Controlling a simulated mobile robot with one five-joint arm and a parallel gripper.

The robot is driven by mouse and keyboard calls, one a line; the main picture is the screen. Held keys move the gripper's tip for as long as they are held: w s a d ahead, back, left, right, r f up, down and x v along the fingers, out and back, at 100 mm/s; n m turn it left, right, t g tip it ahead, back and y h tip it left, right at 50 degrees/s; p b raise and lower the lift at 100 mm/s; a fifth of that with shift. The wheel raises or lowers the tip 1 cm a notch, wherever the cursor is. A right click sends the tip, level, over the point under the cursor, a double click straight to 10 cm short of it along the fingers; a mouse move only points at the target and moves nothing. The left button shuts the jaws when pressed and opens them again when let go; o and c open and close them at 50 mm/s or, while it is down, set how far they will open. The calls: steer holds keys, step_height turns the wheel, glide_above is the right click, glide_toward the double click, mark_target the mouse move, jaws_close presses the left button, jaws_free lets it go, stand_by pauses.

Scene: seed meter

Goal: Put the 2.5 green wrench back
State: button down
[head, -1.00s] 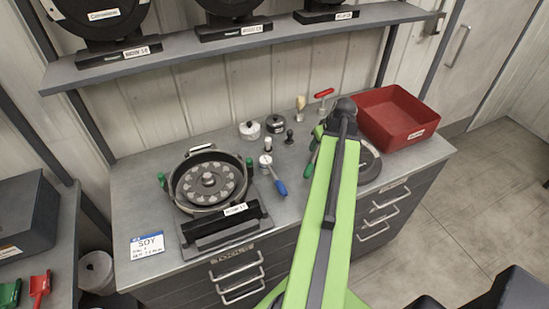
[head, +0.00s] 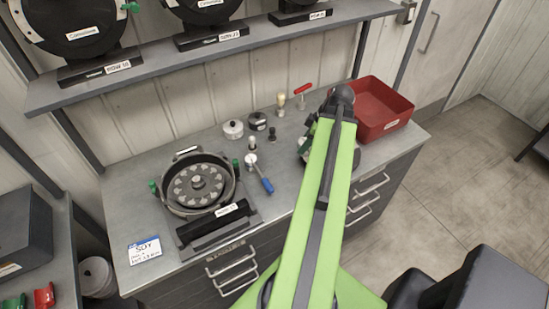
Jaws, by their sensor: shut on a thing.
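My green arm reaches up across the work bench (head: 160,245). Its upper link covers the right part of the bench, so my gripper and anything in it are hidden. A dark shape with small green parts (head: 306,143) shows at the left edge of the arm, near the red bin. I cannot tell whether the green belongs to the wrench or to equipment there. No 2.5 size marking can be read. A tool with a blue handle (head: 267,186) lies in the middle of the bench.
A round seed meter (head: 199,185) with green knobs stands at the left behind a labelled black block (head: 215,222). Small pots (head: 233,129) and a red-handled tool (head: 302,90) stand at the back. A red bin (head: 388,122) is at the right. A shelf (head: 150,72) overhangs the bench.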

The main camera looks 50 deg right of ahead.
steer(key=w+a+f+b, duration=0.1)
steer(key=w+f+b, duration=0.1)
steer(key=w, duration=0.1)
steer(key=w+a+f+b, duration=0.1)
steer(key=w+f+b, duration=0.1)
steer(key=w, duration=0.2)
steer(key=w+a+f+b, duration=0.1)
steer(key=w+f+b, duration=0.2)
steer(key=shift+w+a+f, duration=0.1)
steer(key=shift+w, duration=0.2)
steer(key=shift+w+a, duration=0.15)
steer(key=shift+w, duration=0.15)
step_height(320, 180, down, 4)
steer(key=b, duration=0.4)
steer(key=shift+f, duration=0.15)
steer(key=shift+r, duration=0.2)
steer(key=shift+f, duration=0.1)
steer(key=c, duration=0.7)
jaws_free()
steer(key=p+v, duration=1.1)
steer(key=v, duration=0.1)
steer(key=shift+s, duration=0.1)
